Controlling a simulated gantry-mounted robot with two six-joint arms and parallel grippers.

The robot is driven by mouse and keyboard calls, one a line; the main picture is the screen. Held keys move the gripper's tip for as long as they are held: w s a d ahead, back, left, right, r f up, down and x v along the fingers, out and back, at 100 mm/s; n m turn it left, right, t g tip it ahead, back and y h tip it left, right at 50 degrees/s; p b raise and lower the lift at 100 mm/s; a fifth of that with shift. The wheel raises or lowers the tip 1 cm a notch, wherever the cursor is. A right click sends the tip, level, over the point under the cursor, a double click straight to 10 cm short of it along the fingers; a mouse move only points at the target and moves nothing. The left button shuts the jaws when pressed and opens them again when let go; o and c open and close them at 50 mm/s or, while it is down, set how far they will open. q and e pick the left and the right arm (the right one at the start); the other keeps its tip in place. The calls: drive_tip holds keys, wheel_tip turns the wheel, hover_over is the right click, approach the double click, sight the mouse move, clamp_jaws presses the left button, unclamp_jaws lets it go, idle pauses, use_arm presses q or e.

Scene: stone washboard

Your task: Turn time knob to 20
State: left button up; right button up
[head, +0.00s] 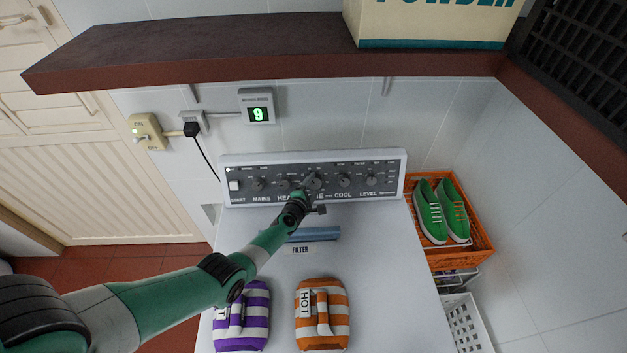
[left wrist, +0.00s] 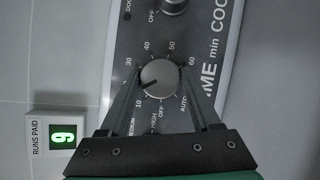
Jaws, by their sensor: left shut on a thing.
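The time knob (left wrist: 163,72) is a round silver-grey dial in the middle of the left wrist view. Its dark pointer line points left and slightly down, between the 10 and 30 marks. The label between those two is hidden behind a finger. My left gripper (left wrist: 161,85) is shut on the knob, with one finger on each side. In the head view my left gripper (head: 311,186) reaches the control panel (head: 214,196) and covers part of its knob row. My right gripper is not in view.
Other knobs, such as the COOL knob (head: 344,180), sit close by on the panel. A "RUNS PAID" display (head: 257,107) reads 9. Purple (head: 240,315) and orange (head: 322,315) striped packs lie on the top. A shelf (head: 270,55) overhangs the panel.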

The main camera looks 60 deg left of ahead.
use_arm(q)
drive_tip(key=shift+r+m+h+p, duration=0.2)
drive_tip(key=shift+m+h+p, duration=0.3)
drive_tip(key=shift+m+p, duration=0.75)
drive_tip(key=shift+m+g, duration=0.25)
drive_tip(key=shift+g, duration=0.05)
drive_tip(key=shift+f, duration=0.1)
drive_tip(key=o, duration=1.4)
drive_tip(key=p+v, duration=1)
drive_tip(key=v, duration=0.1)
drive_tip(key=shift+s+d, duration=0.1)
drive_tip(key=shift+s, duration=0.2)
drive_tip(key=shift+w, duration=0.1)
